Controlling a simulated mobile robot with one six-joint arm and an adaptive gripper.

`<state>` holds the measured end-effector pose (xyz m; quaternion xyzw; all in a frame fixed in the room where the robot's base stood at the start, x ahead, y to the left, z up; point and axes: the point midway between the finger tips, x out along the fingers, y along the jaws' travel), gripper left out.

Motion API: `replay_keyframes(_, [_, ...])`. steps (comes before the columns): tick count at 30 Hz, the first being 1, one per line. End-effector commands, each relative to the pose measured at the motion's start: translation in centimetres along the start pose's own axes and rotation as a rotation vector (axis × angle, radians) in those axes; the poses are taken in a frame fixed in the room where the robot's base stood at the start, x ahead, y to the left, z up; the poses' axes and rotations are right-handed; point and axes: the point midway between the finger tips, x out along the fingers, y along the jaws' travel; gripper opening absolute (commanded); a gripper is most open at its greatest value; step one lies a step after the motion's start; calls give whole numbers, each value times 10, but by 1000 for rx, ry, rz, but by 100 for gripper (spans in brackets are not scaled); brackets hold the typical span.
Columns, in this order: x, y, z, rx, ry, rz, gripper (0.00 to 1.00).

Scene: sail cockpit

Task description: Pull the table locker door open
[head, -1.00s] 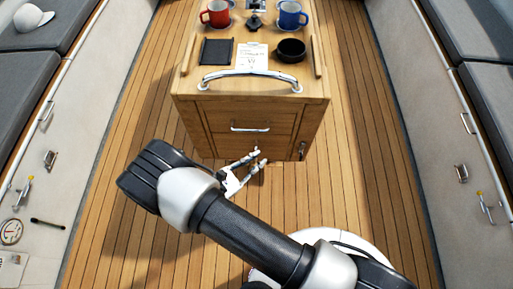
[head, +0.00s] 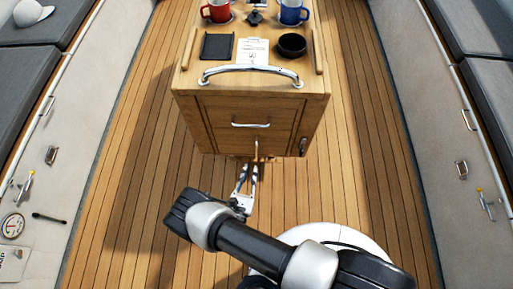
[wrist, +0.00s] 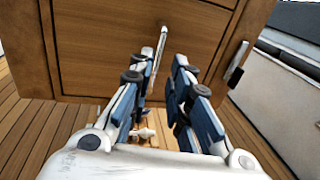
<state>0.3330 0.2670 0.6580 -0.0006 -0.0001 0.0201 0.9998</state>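The table locker (head: 225,105) is a wooden cabinet with its front face towards me. A horizontal chrome handle (head: 250,124) is on its upper front panel. Below it, a short upright handle (head: 256,149) stands on the lower panel, which looks like the door (wrist: 105,65). In the wrist view this upright bar (wrist: 160,45) stands just ahead of my fingertips, in line with the gap. My gripper (head: 248,169) is open and empty, low at the cabinet front, fingers pointing at it. It also shows in the wrist view (wrist: 160,67). Whether the bar is between the fingertips is unclear. The door looks shut.
A chrome grab rail (head: 250,70) runs along the table's front edge. A red mug (head: 217,10), a blue mug (head: 293,12) and a black bowl (head: 292,45) stand on top. Benches flank both sides. The wooden floor (head: 130,215) is clear around the cabinet.

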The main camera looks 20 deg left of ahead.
Motion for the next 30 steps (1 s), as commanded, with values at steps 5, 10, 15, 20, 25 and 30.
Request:
replay_keyframes(5, [38, -2, -2, 2, 0, -8, 18])
replay_keyframes(10, [72, -2, -2, 1, 0, -7, 18])
replay_keyframes(15, [97, -1, -1, 1, 0, -4, 18])
replay_keyframes(20, [108, 0, 0, 0, 0, -2, 18])
replay_keyframes(25, [111, 0, 0, -1, 0, 0, 18])
replay_keyframes(30, [111, 0, 0, -1, 0, 0, 16])
